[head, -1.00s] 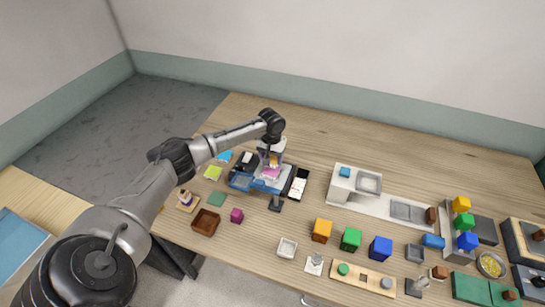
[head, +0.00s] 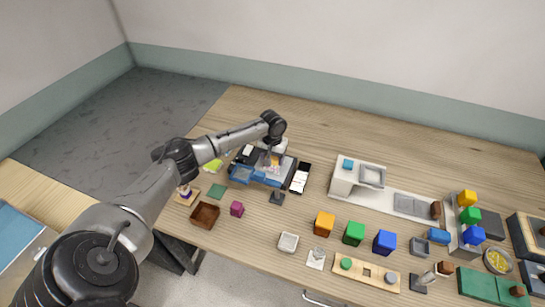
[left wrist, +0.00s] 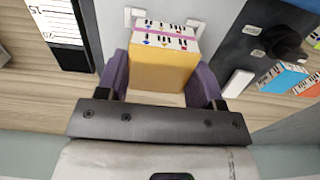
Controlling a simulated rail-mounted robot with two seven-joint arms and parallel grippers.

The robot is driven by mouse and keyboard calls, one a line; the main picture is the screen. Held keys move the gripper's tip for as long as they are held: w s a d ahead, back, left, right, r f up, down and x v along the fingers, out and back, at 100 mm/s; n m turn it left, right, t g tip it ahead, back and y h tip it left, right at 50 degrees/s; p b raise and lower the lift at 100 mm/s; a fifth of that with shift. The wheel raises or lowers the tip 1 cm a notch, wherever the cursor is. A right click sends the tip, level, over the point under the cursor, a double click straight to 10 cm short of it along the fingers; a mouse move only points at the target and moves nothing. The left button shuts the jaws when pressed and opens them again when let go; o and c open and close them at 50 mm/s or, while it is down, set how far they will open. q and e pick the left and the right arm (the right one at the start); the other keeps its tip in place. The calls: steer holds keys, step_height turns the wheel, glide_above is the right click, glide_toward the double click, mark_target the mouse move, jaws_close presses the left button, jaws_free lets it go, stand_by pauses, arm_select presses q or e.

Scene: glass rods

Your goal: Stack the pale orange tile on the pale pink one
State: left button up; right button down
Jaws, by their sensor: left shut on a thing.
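My left gripper (head: 271,161) is over the blue and dark equipment at the back left of the table. In the left wrist view its purple fingers (left wrist: 163,82) are shut on the pale orange tile (left wrist: 163,68), one on each side. Just beyond the orange face is a white band with black key-like marks, crossed by a thin pink strip (left wrist: 168,34). This strip may be the pale pink tile's edge; I cannot tell whether the two touch. In the head view a little orange shows at the fingertips, and the pink tile is not plainly visible.
The blue equipment (head: 241,173) and a black-and-white panel (head: 300,179) stand close around the gripper. Coloured blocks and trays fill the right side; the back of the table is clear.

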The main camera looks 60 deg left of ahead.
arm_select(q)
steer(key=o, duration=1.1)
step_height(320, 180, up, 14)
steer(key=shift+p, duration=0.3)
